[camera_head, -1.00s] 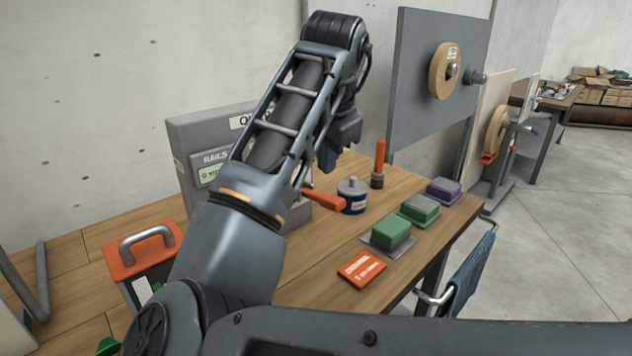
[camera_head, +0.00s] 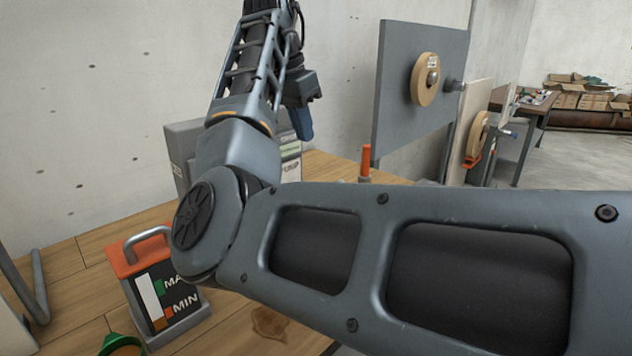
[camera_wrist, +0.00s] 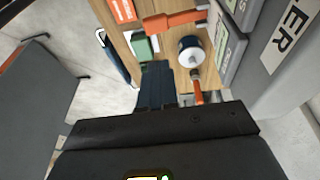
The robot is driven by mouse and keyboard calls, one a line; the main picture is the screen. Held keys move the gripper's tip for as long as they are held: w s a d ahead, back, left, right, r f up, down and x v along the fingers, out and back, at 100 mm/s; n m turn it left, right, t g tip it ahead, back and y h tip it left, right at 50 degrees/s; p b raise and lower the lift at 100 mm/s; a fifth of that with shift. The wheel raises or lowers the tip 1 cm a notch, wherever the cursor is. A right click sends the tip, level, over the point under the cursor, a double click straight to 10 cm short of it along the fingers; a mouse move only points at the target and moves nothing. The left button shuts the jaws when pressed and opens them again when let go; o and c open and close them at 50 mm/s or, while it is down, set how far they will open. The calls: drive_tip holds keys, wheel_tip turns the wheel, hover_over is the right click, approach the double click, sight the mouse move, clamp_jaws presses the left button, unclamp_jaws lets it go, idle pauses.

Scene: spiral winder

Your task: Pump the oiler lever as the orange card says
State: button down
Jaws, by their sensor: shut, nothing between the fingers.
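The grey oiler box (camera_head: 183,150) stands at the bench's back, mostly behind my arm in the head view. Its sign and side (camera_wrist: 288,42) show at the right of the wrist view. The orange lever (camera_wrist: 173,20) sticks out from the box in the wrist view; my arm hides it in the head view. The orange card (camera_wrist: 123,10) lies at the wrist view's top edge, its text unreadable. My gripper (camera_head: 305,135) is shut and empty, held above the bench beside the box. Its blue fingers (camera_wrist: 157,84) are apart from the lever.
A round tin (camera_wrist: 191,52), an orange-handled tool (camera_wrist: 197,88) and a green block (camera_wrist: 143,46) stand on the bench near the lever. An orange-topped can with MAX/MIN marks (camera_head: 155,290) and a green funnel (camera_head: 122,345) are front left. A grey panel (camera_head: 400,85) rises behind.

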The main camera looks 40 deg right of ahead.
drive_tip(key=x, duration=0.9)
drive_tip(key=a+p+x, duration=0.1)
drive_tip(key=x, duration=0.4)
drive_tip(key=shift+s+a+f, duration=0.1)
drive_tip(key=shift+s, duration=0.15)
